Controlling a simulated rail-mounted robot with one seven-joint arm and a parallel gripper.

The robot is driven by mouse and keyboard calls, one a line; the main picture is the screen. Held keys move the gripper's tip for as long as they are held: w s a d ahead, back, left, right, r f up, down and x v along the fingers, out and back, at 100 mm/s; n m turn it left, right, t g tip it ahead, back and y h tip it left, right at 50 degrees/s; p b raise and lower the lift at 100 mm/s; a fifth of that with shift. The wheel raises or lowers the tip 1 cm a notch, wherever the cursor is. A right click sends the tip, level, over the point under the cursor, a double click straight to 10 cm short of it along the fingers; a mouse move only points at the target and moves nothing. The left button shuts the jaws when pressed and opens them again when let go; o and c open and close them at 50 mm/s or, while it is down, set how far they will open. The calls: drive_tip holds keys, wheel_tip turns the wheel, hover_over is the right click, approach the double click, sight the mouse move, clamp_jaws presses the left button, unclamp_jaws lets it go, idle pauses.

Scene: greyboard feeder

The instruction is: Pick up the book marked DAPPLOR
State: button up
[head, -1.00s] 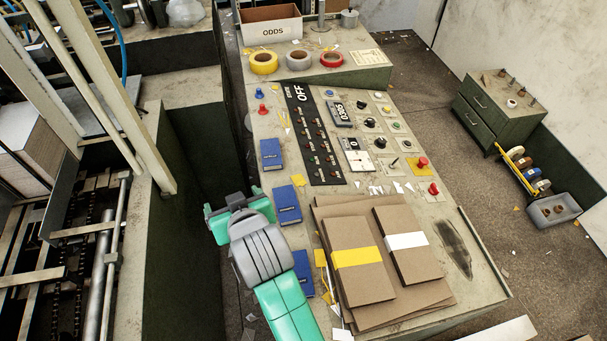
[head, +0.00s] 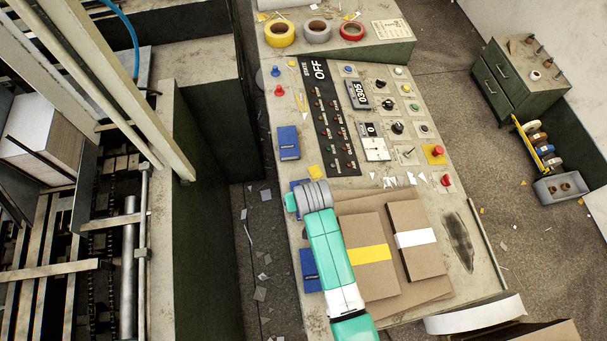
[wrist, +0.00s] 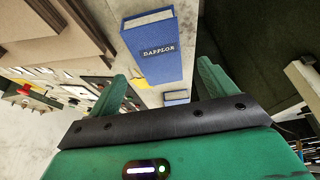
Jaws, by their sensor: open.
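The book marked DAPPLOR (wrist: 157,48) is blue with a dark title label and pale page edges. It lies just beyond my fingers in the wrist view. In the head view it appears to be the middle blue book (head: 296,185), largely hidden by my wrist. My gripper (wrist: 166,80) is open, with one green finger on each side and nothing between the tips. The book is apart from both fingers as far as I can see. In the head view my gripper is mostly hidden under my wrist.
Other blue books lie on the console, one farther up (head: 289,142) and one nearer (head: 310,270) beside my arm. Brown board stacks with a yellow band (head: 369,254) and a white band (head: 416,238) lie right. A switch panel (head: 328,120) and tape rolls (head: 280,34) are farther back.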

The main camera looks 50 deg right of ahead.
drive_tip(key=x, duration=0.4)
drive_tip(key=shift+f, duration=0.3)
drive_tip(key=c, duration=1.1)
drive_tip(key=shift+r, duration=0.1)
drive_tip(key=shift+c, duration=0.2)
